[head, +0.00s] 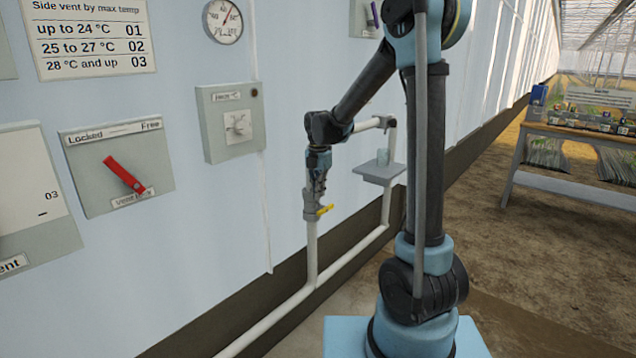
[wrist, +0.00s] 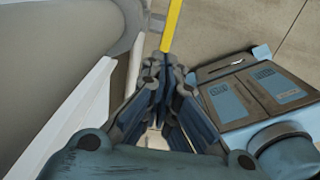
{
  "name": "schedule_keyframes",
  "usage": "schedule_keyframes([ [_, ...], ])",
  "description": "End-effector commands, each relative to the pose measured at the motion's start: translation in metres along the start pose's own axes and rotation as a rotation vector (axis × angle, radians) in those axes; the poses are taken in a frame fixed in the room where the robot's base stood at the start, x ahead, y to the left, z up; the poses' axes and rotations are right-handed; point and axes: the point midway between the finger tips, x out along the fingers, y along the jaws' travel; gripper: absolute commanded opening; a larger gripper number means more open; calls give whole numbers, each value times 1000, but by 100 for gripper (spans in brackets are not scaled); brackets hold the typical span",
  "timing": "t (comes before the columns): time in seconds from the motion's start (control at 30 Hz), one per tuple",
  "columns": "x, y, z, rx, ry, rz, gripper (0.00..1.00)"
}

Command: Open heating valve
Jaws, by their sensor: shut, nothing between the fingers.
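A valve (head: 310,212) with a short yellow lever (head: 326,209) sits on a white pipe (head: 312,252) by the wall. The lever sticks out to the right, across the upright pipe. I see no label on it. My gripper (head: 319,192) points down just above the valve and hides part of it. In the wrist view my gripper (wrist: 162,72) is shut and empty. The yellow lever (wrist: 172,25) shows just beyond the fingertips, and I cannot tell whether they touch it.
A red lever (head: 125,175) sits on a panel marked Locked and Free. A dial box (head: 232,122) and a round gauge (head: 224,20) hang on the wall. A small shelf (head: 378,172) with a cup stands right of the valve. A bench (head: 570,133) stands at right.

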Motion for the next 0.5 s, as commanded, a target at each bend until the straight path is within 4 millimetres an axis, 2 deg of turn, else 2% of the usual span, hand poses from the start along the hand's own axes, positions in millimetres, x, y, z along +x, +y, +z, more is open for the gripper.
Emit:
schedule_keyframes([
  [0.2, 32, 0, 0, 0, 0, 0, 0],
  [0.5, 52, 0, 0, 0, 0, 0, 0],
])
